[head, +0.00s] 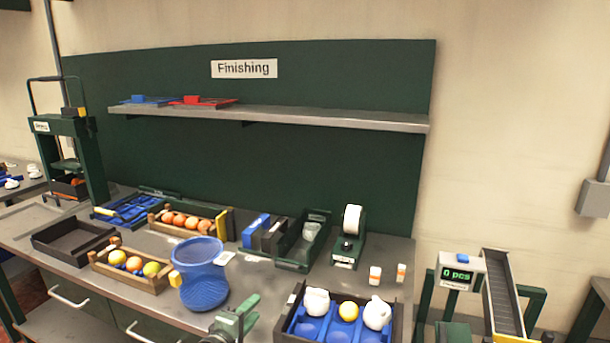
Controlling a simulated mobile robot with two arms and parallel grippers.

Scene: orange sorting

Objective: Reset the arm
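My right gripper is not in view.
A wooden crate of mixed fruit (155,284) and another of oranges (154,226) stand left of the vase. An empty black tray (46,247) is farther left. A label roll dispenser (348,238) and two small bottles (375,274) stand right. A counter machine (458,272) is beyond.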

